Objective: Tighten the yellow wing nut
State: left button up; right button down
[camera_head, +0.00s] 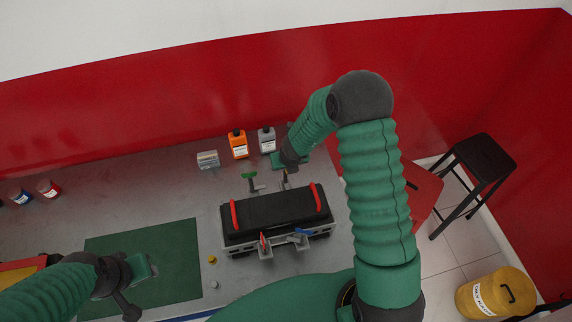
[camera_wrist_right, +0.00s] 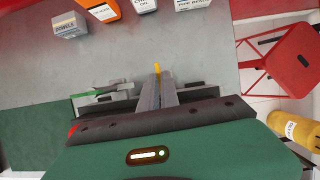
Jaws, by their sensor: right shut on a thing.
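The engine trainer (camera_head: 275,208) is a black-topped box with red handles on the grey bench. Coloured wing nuts stand on brackets around it: a green one (camera_head: 249,176) at the back, and a red one (camera_head: 263,243) and a blue one (camera_head: 302,232) at the front. My right gripper (camera_head: 286,172) is at the back side of the trainer. In the right wrist view its fingers (camera_wrist_right: 158,76) are shut on the yellow wing nut (camera_wrist_right: 157,67), of which only a thin yellow tip shows. My left gripper (camera_head: 140,268) hangs above the green mat, away from the trainer; its fingers are unclear.
An orange bottle (camera_head: 238,145), a grey bottle (camera_head: 267,141) and a small labelled box (camera_head: 208,160) stand behind the trainer. A small yellow piece (camera_head: 212,259) lies left of it. The green mat (camera_head: 185,240) is mostly clear. A yellow bin (camera_head: 492,297) and black stool (camera_head: 484,152) are at right.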

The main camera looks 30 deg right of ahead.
jog(key=shift+s+a+f+m, duration=0.1)
jog(key=shift+s+f+m, duration=0.15)
jog(key=shift+f+m, duration=0.05)
dwell(0.4)
jog(key=c, duration=1.6)
grip_release()
jog(key=shift+a, duration=0.15)
jog(key=shift+d+r, duration=0.1)
jog(key=shift+d, duration=0.1)
